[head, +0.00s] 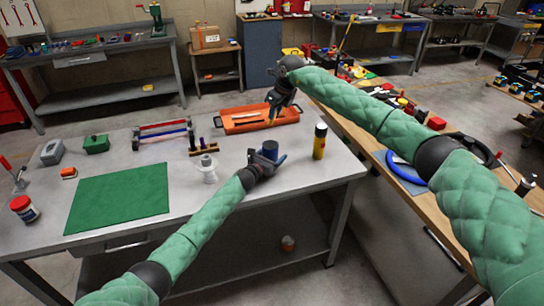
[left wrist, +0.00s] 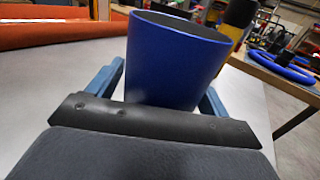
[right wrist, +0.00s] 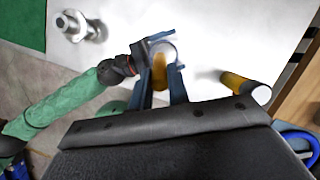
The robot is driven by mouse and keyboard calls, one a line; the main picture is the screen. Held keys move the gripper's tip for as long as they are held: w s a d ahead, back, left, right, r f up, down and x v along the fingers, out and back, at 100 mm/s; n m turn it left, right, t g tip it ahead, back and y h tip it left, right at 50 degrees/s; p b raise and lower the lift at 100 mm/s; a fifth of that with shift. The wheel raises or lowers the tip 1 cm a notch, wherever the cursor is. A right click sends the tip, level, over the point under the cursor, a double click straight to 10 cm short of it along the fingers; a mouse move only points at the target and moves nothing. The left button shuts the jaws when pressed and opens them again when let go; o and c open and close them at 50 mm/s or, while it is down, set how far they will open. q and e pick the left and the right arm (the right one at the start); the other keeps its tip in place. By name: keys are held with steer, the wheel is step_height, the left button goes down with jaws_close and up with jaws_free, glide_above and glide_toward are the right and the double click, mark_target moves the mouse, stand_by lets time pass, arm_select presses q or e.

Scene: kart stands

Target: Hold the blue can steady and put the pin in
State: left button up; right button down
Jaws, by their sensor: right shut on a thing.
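The blue can (head: 270,147) stands upright near the table's front right edge; it fills the middle of the left wrist view (left wrist: 172,62). My left gripper (head: 266,158) is open around it, one finger on each side, with thin gaps. My right gripper (head: 272,118) is shut on the yellow-orange pin (right wrist: 160,72), behind and above the can in the head view. In the right wrist view the pin hangs between the fingers and overlaps the can's round mouth (right wrist: 166,48). I cannot tell how high above the can its lower end is.
A yellow-and-black bottle (head: 319,142) stands right of the can. A white metal fitting (head: 208,168) stands left of it. An orange tray (head: 235,126) lies behind. A green mat (head: 118,196) covers the table's left part. A wooden bench with a blue ring (head: 402,170) is at the right.

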arm_select(q)
steer(key=c, duration=0.9)
steer(key=shift+o, duration=0.2)
arm_select(e)
step_height(320, 180, down, 13)
stand_by(1.2)
steer(key=c, duration=1.3)
jaws_free()
steer(key=shift+o, duration=0.2)
steer(key=v, duration=1.2)
